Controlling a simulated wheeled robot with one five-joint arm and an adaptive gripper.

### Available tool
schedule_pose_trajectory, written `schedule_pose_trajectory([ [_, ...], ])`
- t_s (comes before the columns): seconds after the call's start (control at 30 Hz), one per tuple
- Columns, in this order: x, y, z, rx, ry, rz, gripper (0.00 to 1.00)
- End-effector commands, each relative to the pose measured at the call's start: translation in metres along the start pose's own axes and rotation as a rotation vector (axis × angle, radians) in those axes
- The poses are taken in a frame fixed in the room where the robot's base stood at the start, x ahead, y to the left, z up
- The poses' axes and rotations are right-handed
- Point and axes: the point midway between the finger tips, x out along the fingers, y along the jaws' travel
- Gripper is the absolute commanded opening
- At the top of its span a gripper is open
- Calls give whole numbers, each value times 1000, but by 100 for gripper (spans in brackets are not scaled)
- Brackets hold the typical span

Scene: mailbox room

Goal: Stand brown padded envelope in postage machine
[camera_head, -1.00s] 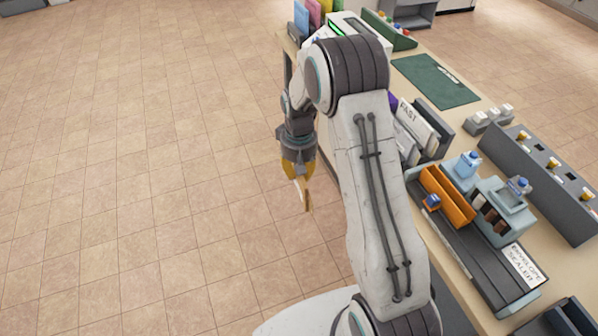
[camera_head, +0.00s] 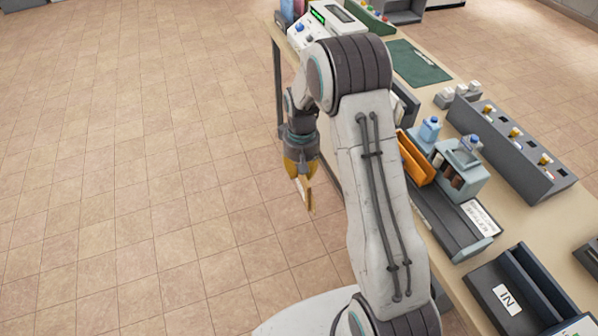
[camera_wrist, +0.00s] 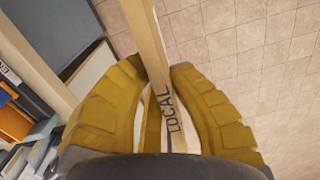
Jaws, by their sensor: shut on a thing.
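My gripper (camera_head: 301,172) hangs over the open floor, left of the counter, and points down. It is shut on a thin tan envelope (camera_head: 308,194), seen nearly edge-on below the fingers. In the wrist view the yellow fingers (camera_wrist: 158,72) hold the envelope (camera_wrist: 148,35) between them, and the word LOCAL shows on it. Its padding cannot be made out. A white machine with a green display (camera_head: 325,20), which looks like the postage machine, stands at the counter's far left end. My arm hides part of the counter beside it.
The counter (camera_head: 535,215) runs along the right. It holds an envelope sealer (camera_head: 470,215), an orange holder (camera_head: 415,160), a grey rack (camera_head: 515,145), a green mat (camera_head: 418,62) and a dark IN tray (camera_head: 505,297). The tiled floor on the left is clear.

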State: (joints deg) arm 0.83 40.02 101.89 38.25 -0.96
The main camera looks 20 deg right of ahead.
Motion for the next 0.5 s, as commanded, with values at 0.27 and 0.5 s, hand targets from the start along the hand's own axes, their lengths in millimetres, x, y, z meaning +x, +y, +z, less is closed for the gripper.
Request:
schedule_pose_trajectory([
  [0.27,-9,38,-1,3,-1,0,0],
  [0.5,-20,86,4,0,-5,-2,0],
])
